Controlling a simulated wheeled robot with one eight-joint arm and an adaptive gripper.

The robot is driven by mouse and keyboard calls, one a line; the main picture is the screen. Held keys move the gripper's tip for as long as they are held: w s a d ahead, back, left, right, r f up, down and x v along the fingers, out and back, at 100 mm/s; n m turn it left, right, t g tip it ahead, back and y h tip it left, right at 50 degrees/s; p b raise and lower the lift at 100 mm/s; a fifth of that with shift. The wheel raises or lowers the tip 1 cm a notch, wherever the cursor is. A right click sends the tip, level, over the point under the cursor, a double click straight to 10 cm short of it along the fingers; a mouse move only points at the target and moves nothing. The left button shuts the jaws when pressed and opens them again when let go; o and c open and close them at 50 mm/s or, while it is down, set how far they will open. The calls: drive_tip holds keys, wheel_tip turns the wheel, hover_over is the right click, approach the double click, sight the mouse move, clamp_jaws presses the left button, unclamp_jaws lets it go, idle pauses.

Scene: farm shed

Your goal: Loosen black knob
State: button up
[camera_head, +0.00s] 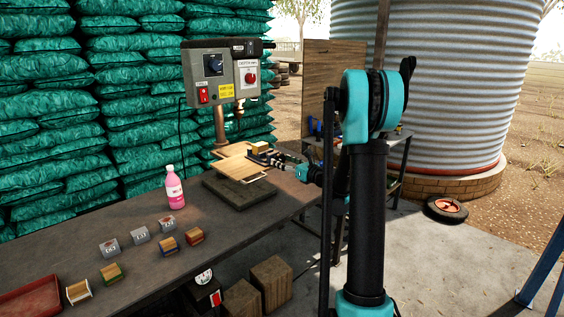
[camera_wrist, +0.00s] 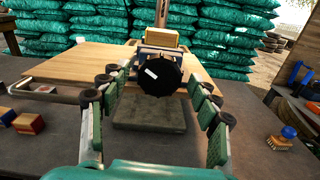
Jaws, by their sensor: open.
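The black knob (camera_wrist: 160,76) is a round, dark knob with a white mark on its face, in the middle of the wrist view. It sits at the front of a small blue-grey vise (camera_wrist: 149,51) on a wooden board (camera_wrist: 70,65). My gripper (camera_wrist: 154,82) is open, with one finger on each side of the knob. Gaps show between the fingers and the knob. In the head view my gripper (camera_head: 276,159) is at the board's right edge, and the knob cannot be made out there.
A small wooden block (camera_wrist: 166,37) is at the vise. The drill press control box (camera_head: 222,74) stands above the board (camera_head: 243,166). A pink bottle (camera_head: 175,188) and several small blocks are on the workbench (camera_head: 60,237). A brush (camera_wrist: 280,139) lies to the right.

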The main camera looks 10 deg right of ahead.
drive_tip(key=m, duration=1.1)
drive_tip(key=c, duration=1.3)
